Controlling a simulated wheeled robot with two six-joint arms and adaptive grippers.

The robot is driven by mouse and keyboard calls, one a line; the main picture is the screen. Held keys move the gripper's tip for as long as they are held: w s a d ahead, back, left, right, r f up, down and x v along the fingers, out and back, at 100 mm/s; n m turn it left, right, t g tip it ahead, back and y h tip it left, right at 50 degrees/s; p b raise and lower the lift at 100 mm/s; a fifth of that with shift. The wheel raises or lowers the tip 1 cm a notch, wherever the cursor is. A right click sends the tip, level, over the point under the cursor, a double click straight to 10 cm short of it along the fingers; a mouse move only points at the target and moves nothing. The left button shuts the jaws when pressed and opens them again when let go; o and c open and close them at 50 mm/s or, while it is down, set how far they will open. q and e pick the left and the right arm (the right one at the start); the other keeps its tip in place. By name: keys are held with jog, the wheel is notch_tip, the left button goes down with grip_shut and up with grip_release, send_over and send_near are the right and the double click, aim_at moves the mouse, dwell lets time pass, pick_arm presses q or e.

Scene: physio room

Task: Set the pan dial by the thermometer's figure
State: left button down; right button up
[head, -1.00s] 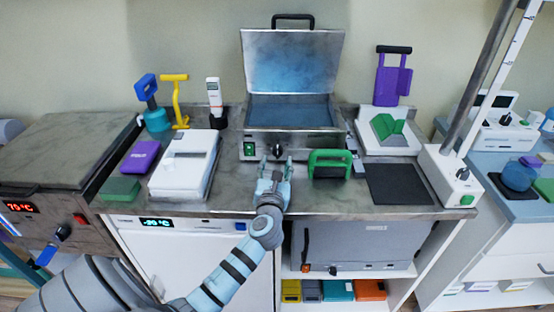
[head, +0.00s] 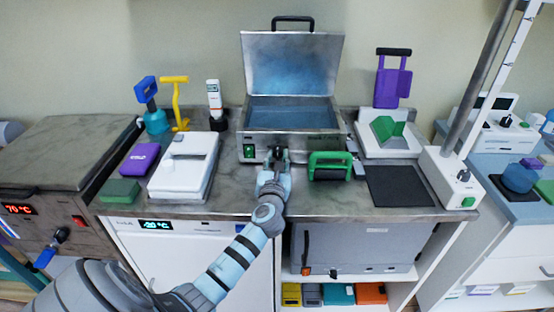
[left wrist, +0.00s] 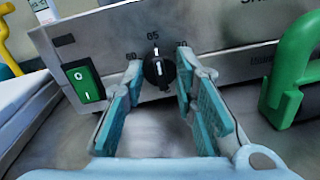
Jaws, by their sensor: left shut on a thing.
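The pan (head: 292,146) is a steel box with its lid up and bluish liquid inside, at the back middle. Its black dial (left wrist: 158,70) is on the front panel, with the white pointer line upright toward a mark that looks like 65. My left gripper (head: 277,160) is at the dial, and in the left wrist view its teal fingers (left wrist: 158,76) are closed on the dial from both sides. A white upright stick that looks like the thermometer (head: 214,98) stands left of the pan; its figure is too small to read. My right gripper is out of view.
A green lit switch (left wrist: 84,83) is left of the dial. A green handled tool (head: 330,166) stands close to the right of my gripper. A white device (head: 184,168) lies at the left, and a black mat (head: 398,186) at the right.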

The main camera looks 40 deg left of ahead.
pick_arm(q)
jog(key=shift+r+m+p, duration=0.15)
jog(key=shift+m+p, duration=0.45)
jog(key=shift+p, duration=0.3)
jog(key=m+p, duration=0.4)
jog(key=p, duration=0.1)
jog(key=shift+r+m, duration=0.1)
jog(key=shift+m, duration=0.3)
jog(key=m+p, duration=0.3)
jog(key=shift+g, duration=0.4)
jog(key=shift+m+p, duration=0.85)
jog(key=shift+m, duration=0.45)
jog(key=shift+f, duration=0.2)
jog(key=c, duration=1.3)
grip_release()
